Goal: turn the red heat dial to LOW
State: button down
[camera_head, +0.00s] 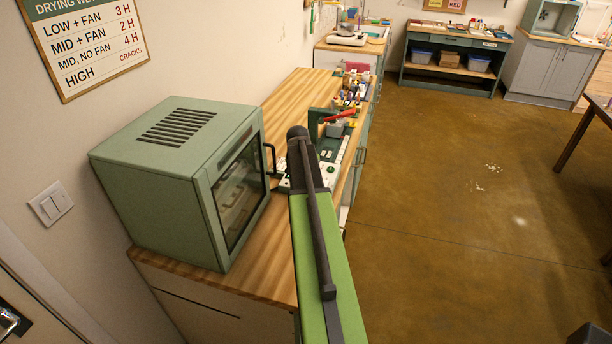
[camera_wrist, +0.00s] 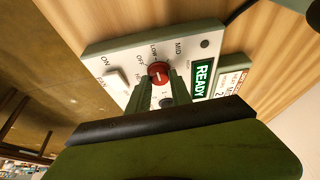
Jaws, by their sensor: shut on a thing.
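The red heat dial (camera_wrist: 158,74) sits on a white control panel (camera_wrist: 127,58) in the wrist view. OFF, LOW and MID are printed around it. A pale mark shows on its face, but its exact setting is too small to tell. My gripper (camera_wrist: 158,82) is shut on the red dial, with its green fingers reaching to the dial's near side and partly covering it. In the head view my arm hides the gripper and dial; only a bit of the white panel (camera_head: 283,184) shows beside the arm.
In the head view a green drying oven (camera_head: 150,190) stands left on the wooden counter (camera_head: 290,100). Small tools and jars (camera_head: 352,90) lie beyond my arm.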

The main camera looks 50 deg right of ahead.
jog(key=shift+w, duration=0.1)
dwell(0.4)
jog(key=c, duration=1.2)
grip_release()
jog(key=shift+o, duration=0.2)
jog(key=shift+r, duration=0.1)
jog(key=p+v, duration=1.6)
jog(key=v, duration=0.1)
jog(key=shift+r, duration=0.15)
